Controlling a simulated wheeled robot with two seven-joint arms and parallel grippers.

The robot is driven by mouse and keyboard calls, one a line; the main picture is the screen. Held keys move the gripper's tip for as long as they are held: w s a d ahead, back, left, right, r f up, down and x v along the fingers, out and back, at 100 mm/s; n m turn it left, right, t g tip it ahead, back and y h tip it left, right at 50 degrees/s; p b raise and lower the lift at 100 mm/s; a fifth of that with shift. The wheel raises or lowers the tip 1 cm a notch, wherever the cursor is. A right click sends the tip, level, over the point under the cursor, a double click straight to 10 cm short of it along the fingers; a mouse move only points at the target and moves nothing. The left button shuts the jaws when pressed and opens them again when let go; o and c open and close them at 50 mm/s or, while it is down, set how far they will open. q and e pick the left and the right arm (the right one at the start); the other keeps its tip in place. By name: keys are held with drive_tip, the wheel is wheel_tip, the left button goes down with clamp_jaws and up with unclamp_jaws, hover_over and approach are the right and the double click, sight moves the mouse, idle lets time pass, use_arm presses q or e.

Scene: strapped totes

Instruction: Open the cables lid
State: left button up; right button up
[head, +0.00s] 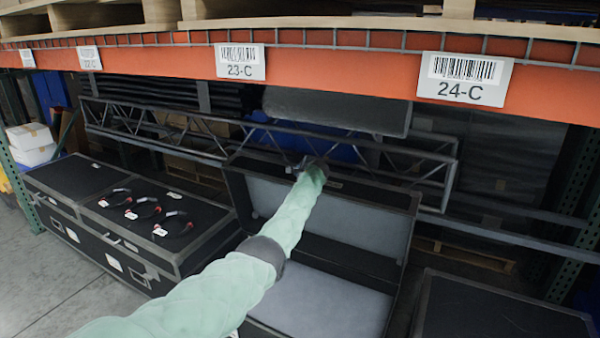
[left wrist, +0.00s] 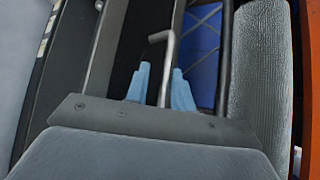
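A black case with a grey lining stands open in the middle of the head view. Its raised lid (head: 345,215) leans back towards a metal truss, above the grey interior (head: 315,290). No cables label is readable on it. My left gripper (head: 310,165) is at the lid's top edge. In the left wrist view, the two pale blue fingers (left wrist: 160,75) stand apart beyond a dark riveted edge strip (left wrist: 150,120), which hides their lower parts. A thin grey bar shows between them; contact cannot be told. My right gripper is not in view.
Closed black cases (head: 60,175) stand at left; three cable loops with red parts (head: 145,210) lie on one. Another dark case (head: 500,310) is at lower right. The truss (head: 430,165) runs close behind the lid. An orange shelf beam (head: 330,70) crosses above.

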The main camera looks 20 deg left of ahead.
use_arm(q)
drive_tip(key=shift+s+f, duration=0.1)
drive_tip(key=shift+f, duration=0.05)
